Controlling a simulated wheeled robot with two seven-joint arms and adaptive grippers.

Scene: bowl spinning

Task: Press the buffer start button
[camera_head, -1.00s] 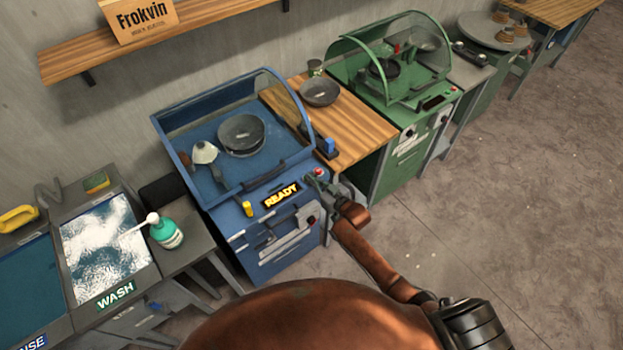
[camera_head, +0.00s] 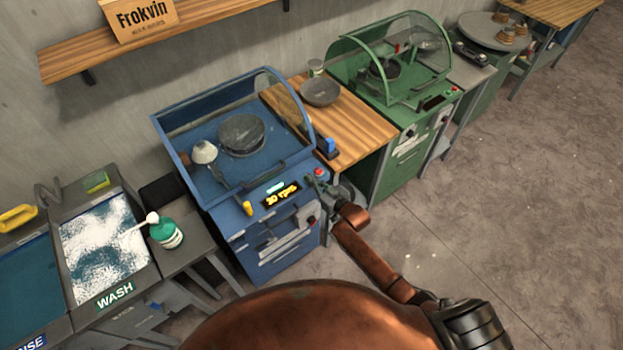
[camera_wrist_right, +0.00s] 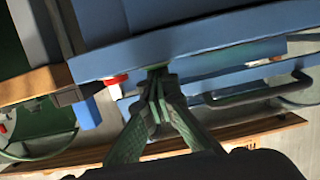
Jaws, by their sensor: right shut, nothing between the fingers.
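The blue buffer machine (camera_head: 262,225) stands left of centre in the head view, with a bowl (camera_head: 242,134) under its clear hood. Its display (camera_head: 282,194) glows yellow and appears to read "20 rpm", with a small green light above it. A red button (camera_head: 319,171) sits at the right of its panel; it also shows in the wrist view (camera_wrist_right: 117,80). My right gripper (camera_head: 316,181) is shut and empty, its tips at the panel just beside the red button. In the wrist view the tips (camera_wrist_right: 157,76) meet a dark green spot on the panel edge; whether this is the start button is unclear.
A wooden table (camera_head: 355,130) with a bowl (camera_head: 320,92) stands right of the buffer, then a green machine (camera_head: 400,150). A wash basin (camera_head: 62,255) and a green-and-white bottle (camera_head: 166,232) are at left. Open floor lies at right.

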